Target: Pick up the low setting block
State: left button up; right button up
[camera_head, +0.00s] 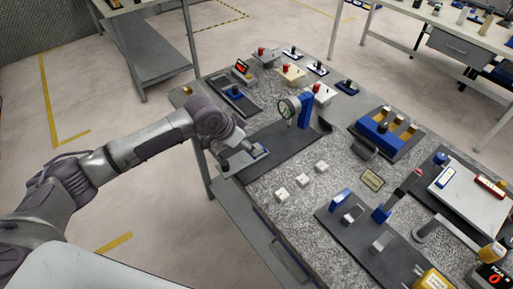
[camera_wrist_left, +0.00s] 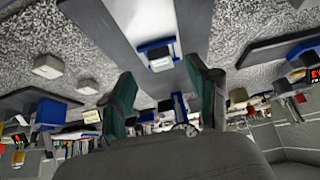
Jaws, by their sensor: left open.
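A small blue block with a pale top (camera_head: 261,152) sits on the dark grey mat at the table's left edge, by the left gripper's fingers. In the left wrist view the blue block (camera_wrist_left: 157,56) lies beyond the fingertips, apart from them. I cannot read any label that marks it as the low setting block. My left gripper (camera_head: 243,158) is low over the mat's near end. Its two green-padded fingers (camera_wrist_left: 158,76) stand apart with nothing between them. My right gripper is not in view.
A dial gauge on a blue stand (camera_head: 304,112) rises from the mat (camera_head: 284,143). Several small white blocks (camera_head: 308,180) lie on the speckled tabletop to the right. A dark fixture board (camera_head: 355,246) is nearer, and a blue fixture (camera_head: 378,140) stands farther right.

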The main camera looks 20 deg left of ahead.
pick_arm(q)
jog(key=p+x, duration=0.1)
jog(key=x, duration=0.3)
jog(key=shift+w+d+f, duration=0.1)
jog(key=shift+w+d, duration=0.1)
jog(key=shift+w, duration=0.05)
grip_shut()
